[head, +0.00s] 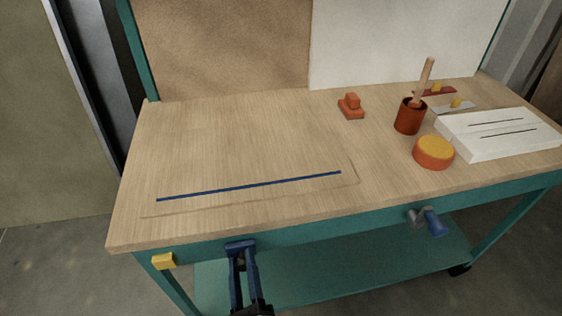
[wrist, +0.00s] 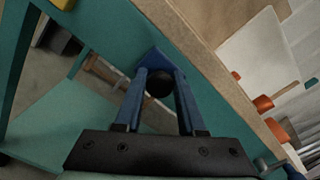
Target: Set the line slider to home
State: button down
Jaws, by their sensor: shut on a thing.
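The line slider appears to be the blue piece (head: 240,246) on the teal front rail of the bench, left of its middle. In the wrist view its blue plate (wrist: 152,58) sits behind a dark round knob (wrist: 158,84). My gripper (head: 242,256) is in front of the rail. Its two blue fingers (wrist: 159,82) are shut on the knob, one on each side. A yellow block (head: 163,261) is on the rail near its left end, apart from the slider. No home mark can be made out.
A blue strip (head: 250,186) lies along the wooden bench top (head: 220,130). A blue-handled clamp or crank (head: 427,221) sticks out of the front rail at right. A lower teal shelf (head: 370,260) is below. The rail between slider and yellow block looks clear.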

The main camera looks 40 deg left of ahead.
jog(key=shift+s+a+f, duration=0.1)
jog(key=shift+s+a, duration=0.6)
jog(key=shift+s, duration=0.25)
jog(key=shift+s+a, duration=0.7)
jog(key=shift+s, duration=0.2)
jog(key=c, duration=0.5)
grip_release()
jog(key=shift+s, duration=0.1)
jog(key=shift+d, duration=0.1)
jog(key=v, duration=1.2)
jog(key=shift+s+d, duration=0.25)
